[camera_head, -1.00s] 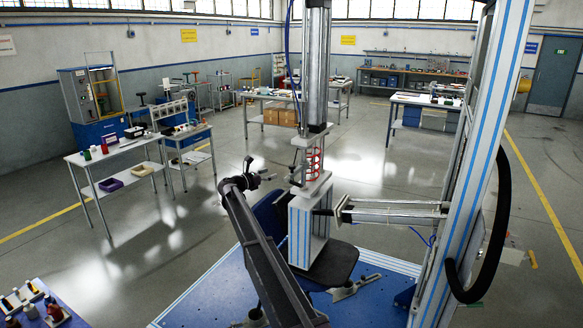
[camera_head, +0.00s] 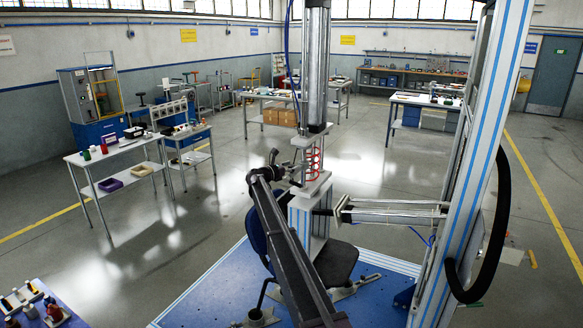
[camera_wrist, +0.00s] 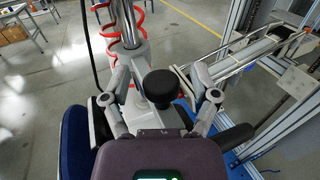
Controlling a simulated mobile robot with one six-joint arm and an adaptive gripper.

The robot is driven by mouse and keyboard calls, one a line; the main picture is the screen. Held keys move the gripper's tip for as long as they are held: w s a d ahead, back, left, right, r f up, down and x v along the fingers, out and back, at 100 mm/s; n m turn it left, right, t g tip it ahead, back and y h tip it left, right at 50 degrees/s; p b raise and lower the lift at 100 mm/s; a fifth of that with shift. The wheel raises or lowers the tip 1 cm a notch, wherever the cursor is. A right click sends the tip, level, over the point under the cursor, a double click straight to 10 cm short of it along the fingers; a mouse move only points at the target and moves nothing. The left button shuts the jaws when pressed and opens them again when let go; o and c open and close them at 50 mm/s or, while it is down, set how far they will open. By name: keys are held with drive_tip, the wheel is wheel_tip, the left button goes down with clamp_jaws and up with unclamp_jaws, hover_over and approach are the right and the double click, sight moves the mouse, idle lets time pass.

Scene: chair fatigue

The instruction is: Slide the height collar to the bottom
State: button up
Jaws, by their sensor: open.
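A grey collar-like fitting (camera_wrist: 128,52) sits around the upright metal rod in the wrist view, with a round black knob (camera_wrist: 160,88) on the near side. I take this to be the height collar, but cannot be sure. My gripper (camera_wrist: 167,84) is open, with one finger on each side of the black knob; contact cannot be told. In the head view my gripper (camera_head: 284,170) is at the left of the rod, near the red coil (camera_head: 314,160) and above the white test column (camera_head: 308,225). The arm partly hides the column and chair.
A dark chair seat (camera_head: 336,264) and blue chair back (camera_wrist: 76,140) stand close by the column. A horizontal metal actuator (camera_head: 392,214) reaches in from the tall aluminium frame (camera_head: 470,170) at the right. A blue base plate (camera_head: 205,295) lies below.

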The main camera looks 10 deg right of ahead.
drive_tip(key=shift+c, duration=0.2)
clamp_jaws()
drive_tip(key=shift+f, duration=0.1)
wheel_tip(320, 180, down, 10)
drive_tip(key=b, duration=1)
